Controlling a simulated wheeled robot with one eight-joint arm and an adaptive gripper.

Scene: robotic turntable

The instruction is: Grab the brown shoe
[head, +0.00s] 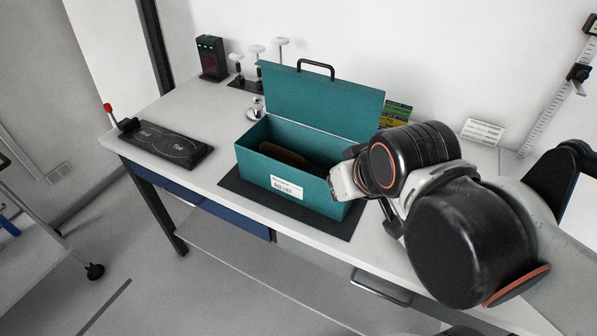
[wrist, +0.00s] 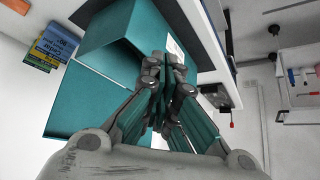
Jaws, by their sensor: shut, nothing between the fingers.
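A brown shoe (head: 284,155) lies inside an open teal box (head: 262,172); only part of it shows above the front wall, and it looks dark. The box lid stands up at the back with a black handle. My gripper (head: 334,182) is at the box's right front side, close to its wall; I cannot tell whether it touches. In the wrist view my gripper's fingers (wrist: 168,62) are together and empty, in front of the teal box (wrist: 110,35). The shoe is not visible in the wrist view.
The box stands on a dark mat (head: 233,184) on a white workbench (head: 203,173). A black plate device (head: 166,145) with a red-knobbed lever is at left. A black unit (head: 212,58) and white-topped stands (head: 257,50) are at the back. Yellow and green cards (head: 396,113) are behind the box.

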